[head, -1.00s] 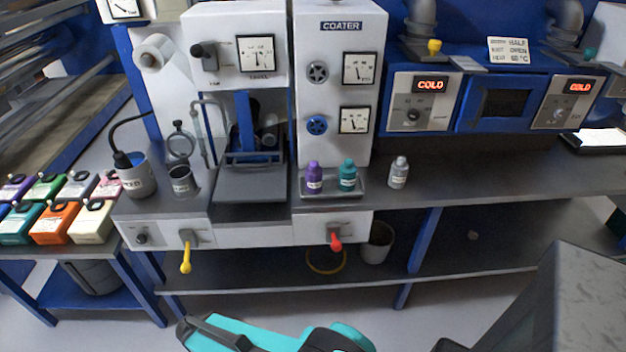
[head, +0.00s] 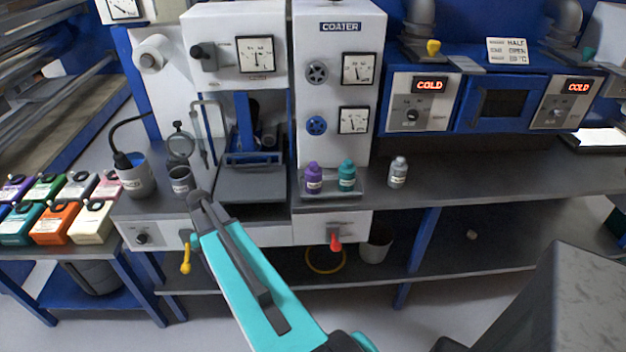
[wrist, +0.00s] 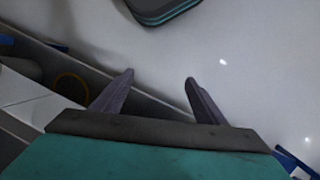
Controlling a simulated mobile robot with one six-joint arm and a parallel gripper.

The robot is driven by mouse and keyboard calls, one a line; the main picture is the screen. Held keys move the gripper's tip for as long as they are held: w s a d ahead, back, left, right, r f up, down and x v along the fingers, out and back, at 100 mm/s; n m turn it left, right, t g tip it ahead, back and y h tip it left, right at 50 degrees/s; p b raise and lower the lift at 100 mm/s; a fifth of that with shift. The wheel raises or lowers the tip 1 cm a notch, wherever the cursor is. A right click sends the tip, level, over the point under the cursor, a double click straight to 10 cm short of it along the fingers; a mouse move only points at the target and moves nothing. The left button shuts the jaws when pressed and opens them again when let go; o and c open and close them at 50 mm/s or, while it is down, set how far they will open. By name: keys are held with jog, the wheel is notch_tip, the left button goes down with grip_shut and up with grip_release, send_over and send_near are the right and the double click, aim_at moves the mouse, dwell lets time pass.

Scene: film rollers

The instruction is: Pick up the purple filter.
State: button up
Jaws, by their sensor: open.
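I cannot tell for sure which thing is the purple filter. A purple bottle (head: 314,178) with a white label stands upright on the small tray (head: 347,194) in front of the coater, beside a teal bottle (head: 347,175). A purple box (head: 14,187) with a dark ring on top sits in the back row of coloured boxes at the far left. My gripper (wrist: 159,80) is open and empty in the wrist view, with pale floor between its fingers. Neither purple thing shows in the wrist view. In the head view my gripper's fingers cannot be made out.
A grey bottle (head: 398,172) stands right of the tray. A yellow lever (head: 186,262) and a red lever (head: 336,244) stick out from the bench front. A lower shelf (head: 450,250) runs beneath. The benchtop on the right (head: 490,183) is mostly clear.

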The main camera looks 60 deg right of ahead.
jog(key=w+d+r+m+t, duration=0.1)
jog(key=d+r+m+t, duration=0.1)
jog(key=d+r, duration=0.9)
jog(key=m+t+h, duration=0.2)
jog(key=m+h, duration=0.1)
jog(key=m, duration=0.2)
send_near(313, 164)
jog(key=shift+w+d+f+p, duration=0.1)
jog(key=shift+d+f+p, duration=0.15)
jog(key=shift+p, duration=0.1)
jog(key=shift+f, duration=0.1)
jog(key=shift+w+d+f+p, duration=0.1)
jog(key=shift+d+f+p, duration=0.15)
jog(key=shift+f, duration=1.15)
jog(key=shift+w+d+f+p, duration=0.15)
jog(key=shift+f+p, duration=0.15)
jog(key=shift+f, duration=1.1)
jog(key=shift+s+d+f+p, duration=0.1)
jog(key=shift+d+f+p, duration=0.15)
jog(key=shift+f, duration=1.15)
jog(key=shift+f, duration=0.1)
jog(key=shift+w+d+f+p, duration=0.15)
jog(key=shift+f+p, duration=0.45)
jog(key=shift+f, duration=0.6)
jog(key=shift+d+f+p, duration=0.2)
jog(key=shift+f+p, duration=0.35)
jog(key=shift+f, duration=0.7)
